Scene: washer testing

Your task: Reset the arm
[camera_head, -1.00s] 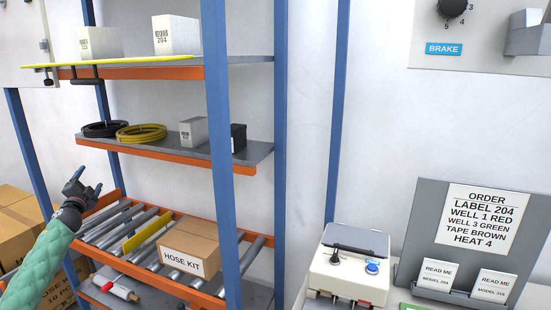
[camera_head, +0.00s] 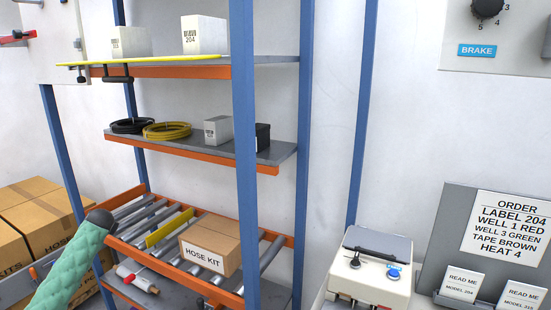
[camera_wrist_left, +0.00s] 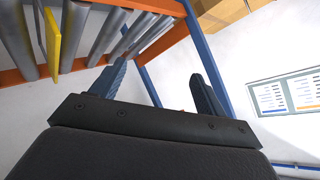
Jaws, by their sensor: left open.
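My left arm comes in at the lower left of the head view, in a green sleeve (camera_head: 75,262) with a dark end in front of the roller shelf (camera_head: 128,240). Its fingers cannot be made out there. In the left wrist view my left gripper (camera_wrist_left: 163,88) has its two dark fingers well apart, with nothing between them. Rollers and a yellow strip (camera_wrist_left: 53,40) show at the upper left of that view, beyond the fingers. My right gripper is in neither view.
Blue rack posts (camera_head: 244,150) stand right of the arm. A HOSE KIT box (camera_head: 208,251) sits on the rollers. Cardboard boxes (camera_head: 40,222) are at far left. A white device (camera_head: 368,280) and order board (camera_head: 450,215) are at right.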

